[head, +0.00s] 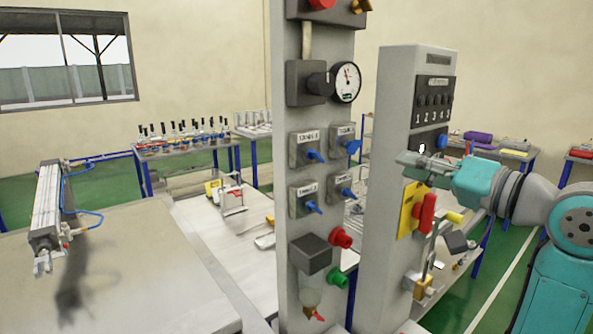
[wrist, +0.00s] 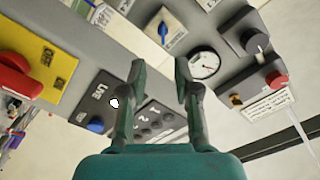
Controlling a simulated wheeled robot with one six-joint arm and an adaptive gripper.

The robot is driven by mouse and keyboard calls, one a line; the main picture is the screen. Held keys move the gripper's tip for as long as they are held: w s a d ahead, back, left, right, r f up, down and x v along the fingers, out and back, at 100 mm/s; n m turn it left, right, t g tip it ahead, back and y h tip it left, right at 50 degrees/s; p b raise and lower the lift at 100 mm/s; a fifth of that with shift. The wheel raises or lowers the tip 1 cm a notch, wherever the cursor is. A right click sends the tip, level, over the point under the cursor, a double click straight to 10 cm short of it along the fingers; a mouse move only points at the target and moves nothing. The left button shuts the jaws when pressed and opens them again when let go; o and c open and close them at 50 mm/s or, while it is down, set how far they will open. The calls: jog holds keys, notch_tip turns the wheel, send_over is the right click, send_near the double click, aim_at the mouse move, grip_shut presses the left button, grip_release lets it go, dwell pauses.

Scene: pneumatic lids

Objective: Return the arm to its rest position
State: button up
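My gripper (head: 404,160) is at the right in the head view, pointing left, in front of the right grey post (head: 383,190). In the wrist view my gripper (wrist: 160,66) has its two fingers apart, with a clear gap and nothing between them. A teal wrist and arm, mine, extend from it to the right edge of the head view. The fingers look apart from the panels, though the exact distance cannot be told.
The middle post (head: 287,120) carries a gauge (head: 346,82) and several blue-handled valves. On the right post are a black box with a blue button (head: 442,142) and a yellow plate (head: 407,212) with a red knob (head: 427,213). A cylinder (head: 46,205) is at the left.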

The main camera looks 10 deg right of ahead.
notch_tip(320, 180, down, 29)
jog(key=s+a+m+t+h, duration=0.2)
jog(key=m+h, duration=0.3)
jog(key=h, duration=0.1)
jog(key=s+a+f+h, duration=0.1)
jog(key=s+f+h, duration=0.1)
jog(key=s+f, duration=0.65)
jog(key=s+a+f+n+g+h, duration=0.2)
jog(key=s+a+f, duration=0.1)
jog(key=s+f, duration=0.95)
jog(key=s+a+r+n, duration=0.1)
jog(key=s+n, duration=0.2)
jog(key=s, duration=0.7)
jog(key=s+r+n+y, duration=0.1)
jog(key=s+n, duration=0.2)
jog(key=s, duration=0.8)
jog(key=shift+a+r+g, duration=0.35)
jog(key=shift+a+g, duration=0.05)
dwell(0.5)
